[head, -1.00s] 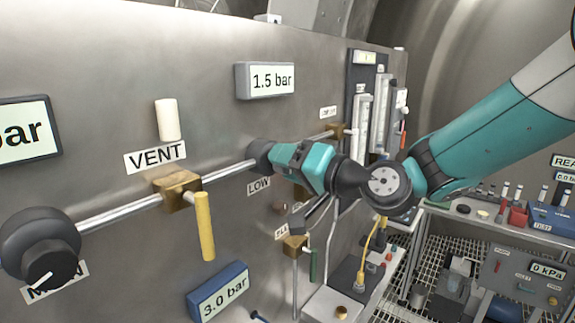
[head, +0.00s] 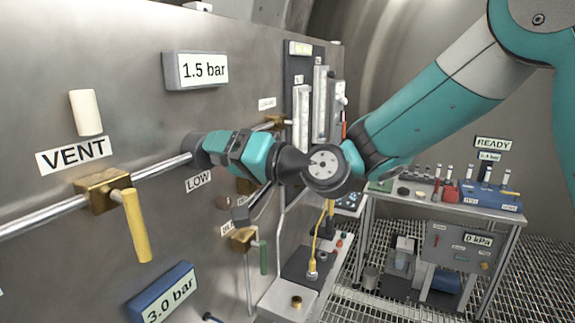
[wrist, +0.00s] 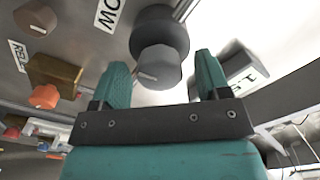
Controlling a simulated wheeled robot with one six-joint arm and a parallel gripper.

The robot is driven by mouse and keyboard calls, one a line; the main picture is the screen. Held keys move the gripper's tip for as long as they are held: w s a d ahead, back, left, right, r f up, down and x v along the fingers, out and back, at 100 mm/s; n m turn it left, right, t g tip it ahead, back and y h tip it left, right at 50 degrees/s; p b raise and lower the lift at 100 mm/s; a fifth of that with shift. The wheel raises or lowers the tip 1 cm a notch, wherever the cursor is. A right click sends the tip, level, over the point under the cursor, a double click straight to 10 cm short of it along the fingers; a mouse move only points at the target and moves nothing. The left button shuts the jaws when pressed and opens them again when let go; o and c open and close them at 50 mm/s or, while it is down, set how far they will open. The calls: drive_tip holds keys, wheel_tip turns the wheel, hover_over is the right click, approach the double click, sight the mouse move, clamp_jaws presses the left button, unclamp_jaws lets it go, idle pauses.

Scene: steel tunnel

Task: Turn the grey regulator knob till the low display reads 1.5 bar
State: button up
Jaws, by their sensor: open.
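The low display (head: 203,70) on the steel panel reads 1.5 bar in the head view. The grey regulator knob (wrist: 157,66) shows in the wrist view, in front of a darker round body and just beyond the fingertips. A pale mark shows on its edge. My gripper (wrist: 162,75) is open, with one teal finger on each side of the line to the knob; I see no finger closed on it. In the head view my gripper (head: 212,147) points at the dark regulator body (head: 194,149) above the LOW label (head: 199,181) and hides the knob's face.
A yellow VENT lever (head: 137,225) and brass valve (head: 103,190) sit left on the pipe. A blue 3.0 bar display (head: 163,293) is below. Flowmeter tubes (head: 320,105) stand behind the gripper. A bench (head: 455,203) stands at right over grating.

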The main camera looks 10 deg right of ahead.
drive_tip(key=b+v, duration=0.7)
drive_tip(key=v, duration=1)
drive_tip(key=shift+b, duration=0.35)
drive_tip(key=s+a+f+n+g+h, duration=0.35)
drive_tip(key=s+f+g, duration=0.3)
drive_tip(key=f, duration=0.35)
drive_tip(key=s+d+f+n+g+h, duration=0.2)
drive_tip(key=s+d+f+g+h, duration=0.2)
drive_tip(key=s, duration=0.7)
wheel_tip(320, 180, down, 4)
drive_tip(key=shift+d+f+h, duration=0.1)
drive_tip(key=shift+d+h, duration=0.15)
drive_tip(key=shift+h, duration=1)
drive_tip(key=shift+w+n+g, duration=0.1)
drive_tip(key=shift+n+g, duration=0.15)
idle(0.5)
